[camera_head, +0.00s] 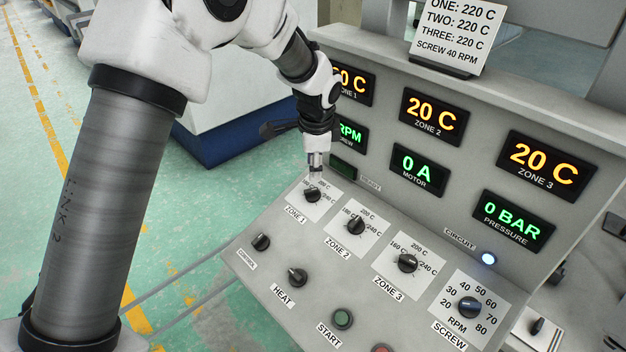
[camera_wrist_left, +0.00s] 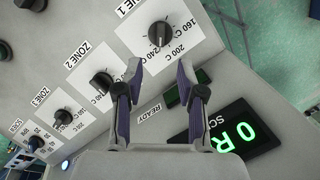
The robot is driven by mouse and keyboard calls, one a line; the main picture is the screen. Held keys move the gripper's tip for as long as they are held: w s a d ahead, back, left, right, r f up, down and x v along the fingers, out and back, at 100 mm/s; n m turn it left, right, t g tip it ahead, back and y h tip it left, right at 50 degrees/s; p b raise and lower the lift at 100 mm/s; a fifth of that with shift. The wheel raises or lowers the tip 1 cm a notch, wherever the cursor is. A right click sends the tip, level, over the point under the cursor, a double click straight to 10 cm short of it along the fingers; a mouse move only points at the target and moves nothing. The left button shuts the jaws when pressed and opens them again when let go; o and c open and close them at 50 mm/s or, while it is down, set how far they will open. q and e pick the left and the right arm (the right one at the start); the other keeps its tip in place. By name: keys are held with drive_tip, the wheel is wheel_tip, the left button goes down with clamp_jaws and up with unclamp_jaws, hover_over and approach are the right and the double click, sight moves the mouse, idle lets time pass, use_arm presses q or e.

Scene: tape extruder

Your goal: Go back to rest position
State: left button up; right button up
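My left arm reaches in from the left in the head view, and its gripper (camera_head: 315,168) is just above the black ZONE 1 knob (camera_head: 312,195) on the sloped grey panel. In the left wrist view the two fingers of this gripper (camera_wrist_left: 157,70) are spread apart with nothing between them. The ZONE 1 knob (camera_wrist_left: 161,35) shows beyond the fingertips, apart from them. The ZONE 2 knob (camera_head: 355,225) and ZONE 3 knob (camera_head: 407,263) are in a row to the right. My right gripper is in neither view.
The upright display face stands close behind the gripper, with the ZONE 2 display (camera_head: 434,109) reading 20 C. A SCREW knob (camera_head: 469,307), HEAT knob (camera_head: 297,277) and green START button (camera_head: 342,318) are on the panel. Open floor (camera_head: 200,240) lies left of the console.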

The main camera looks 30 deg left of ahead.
use_arm(q)
drive_tip(key=v, duration=0.2)
drive_tip(key=shift+r, duration=0.4)
